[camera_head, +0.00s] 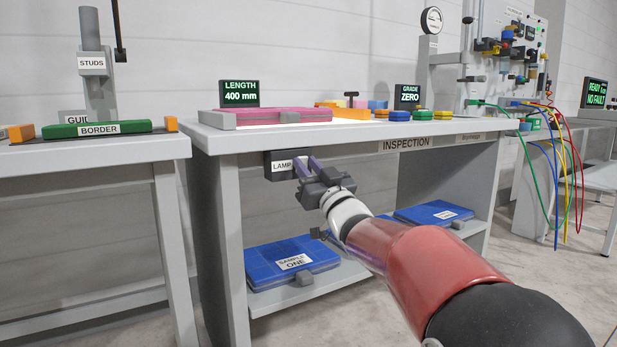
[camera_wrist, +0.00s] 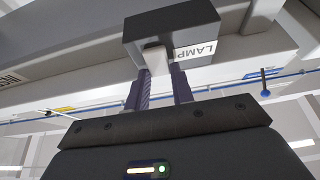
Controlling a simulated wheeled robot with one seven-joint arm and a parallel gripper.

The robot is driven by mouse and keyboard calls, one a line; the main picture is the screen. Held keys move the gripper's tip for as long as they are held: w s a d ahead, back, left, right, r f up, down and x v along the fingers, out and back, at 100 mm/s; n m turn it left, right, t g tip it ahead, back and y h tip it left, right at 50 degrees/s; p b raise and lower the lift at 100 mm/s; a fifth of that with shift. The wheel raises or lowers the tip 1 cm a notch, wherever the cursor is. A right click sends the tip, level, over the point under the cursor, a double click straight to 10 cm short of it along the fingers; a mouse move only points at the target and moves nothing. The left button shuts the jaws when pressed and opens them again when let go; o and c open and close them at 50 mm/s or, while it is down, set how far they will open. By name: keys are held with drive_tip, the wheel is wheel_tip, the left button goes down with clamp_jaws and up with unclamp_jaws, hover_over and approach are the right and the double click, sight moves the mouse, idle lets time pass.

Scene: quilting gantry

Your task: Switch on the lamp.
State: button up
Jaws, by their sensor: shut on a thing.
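The lamp switch is a dark box labelled LAMP (camera_head: 271,158) under the front edge of the inspection table. In the wrist view the box (camera_wrist: 165,25) is at the top centre, with a pale lever (camera_wrist: 156,60) sticking out of it. My gripper (camera_head: 304,167) is at the front of the box. In the wrist view my gripper (camera_wrist: 161,78) has its two purplish fingers on either side of the lever, shut on it. The fingers partly hide the lever, and I cannot tell its exact setting. A bright white panel (camera_head: 345,117) shows on the tabletop around a pink block.
The inspection table (camera_head: 370,139) overhangs my gripper. Blue cases lie on the lower shelf, one labelled SAMPLE ONE (camera_head: 265,263). The pink block (camera_head: 270,113) and several coloured discs sit on top. Another table (camera_head: 90,152) stands at left. Coloured cables hang at right.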

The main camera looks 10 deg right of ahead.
drive_tip(key=o, duration=1)
drive_tip(key=v, duration=0.8)
drive_tip(key=shift+h, duration=0.3)
